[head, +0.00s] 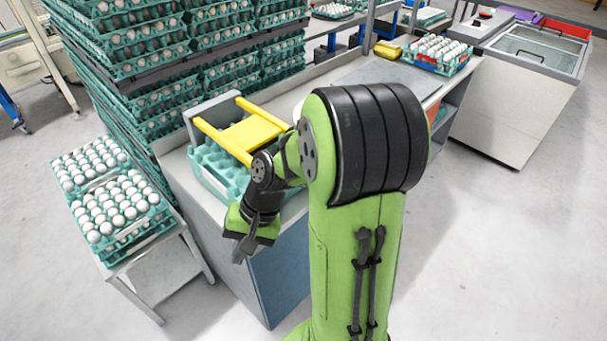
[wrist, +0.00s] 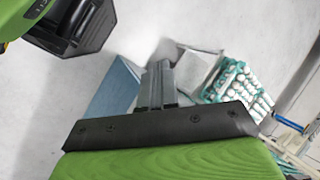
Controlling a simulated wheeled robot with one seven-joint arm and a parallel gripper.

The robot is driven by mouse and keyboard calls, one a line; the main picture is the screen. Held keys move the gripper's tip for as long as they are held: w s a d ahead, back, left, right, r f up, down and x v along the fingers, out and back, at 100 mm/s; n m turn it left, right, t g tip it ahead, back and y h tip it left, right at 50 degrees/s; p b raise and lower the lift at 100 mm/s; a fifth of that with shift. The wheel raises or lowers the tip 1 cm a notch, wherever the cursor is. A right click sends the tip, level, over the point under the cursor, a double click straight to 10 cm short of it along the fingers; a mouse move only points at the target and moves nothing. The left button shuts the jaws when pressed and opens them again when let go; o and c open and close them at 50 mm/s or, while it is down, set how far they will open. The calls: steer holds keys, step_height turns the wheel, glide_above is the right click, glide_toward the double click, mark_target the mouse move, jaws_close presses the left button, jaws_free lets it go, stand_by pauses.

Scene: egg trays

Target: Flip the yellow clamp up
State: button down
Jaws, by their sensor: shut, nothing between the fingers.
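The yellow clamp (head: 248,133) is a flat plate between two yellow bars. In the head view it lies over a teal egg tray (head: 208,172) at the left end of the workbench. Its far end meets a grey upright bracket (head: 193,127). My arm covers part of its right side. My gripper (head: 239,259) is shut and empty. It points down beside the bench's front edge, nearer the camera than the clamp and apart from it. In the wrist view the shut fingers (wrist: 157,80) show at the centre, and the clamp is not visible.
Tall stacks of teal egg trays (head: 150,97) stand behind the bench. A side table (head: 153,285) at left carries egg trays, also seen in the wrist view (wrist: 240,88). Another egg tray (head: 432,68) sits at the bench's far right. Floor (head: 500,240) at right is clear.

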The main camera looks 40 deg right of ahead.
steer(key=w+d+f+m+t+y+b, duration=0.6)
steer(key=d+f+m+t+y+b, duration=0.15)
steer(key=d+f+m+t, duration=0.35)
steer(key=s+d+m+t+h+b, duration=0.2)
steer(key=s+d+m+t+h, duration=0.1)
steer(key=d+m+t+h, duration=0.3)
steer(key=s+d+m+t+h+b, duration=0.3)
steer(key=d+m+t+h, duration=0.3)
steer(key=d+m, duration=0.5)
steer(key=shift+s+f+b, duration=0.35)
steer(key=shift+s+f, duration=0.1)
steer(key=s+r+b+x, duration=0.1)
steer(key=r+x, duration=0.1)
steer(key=x, duration=1)
steer(key=shift+r, duration=0.5)
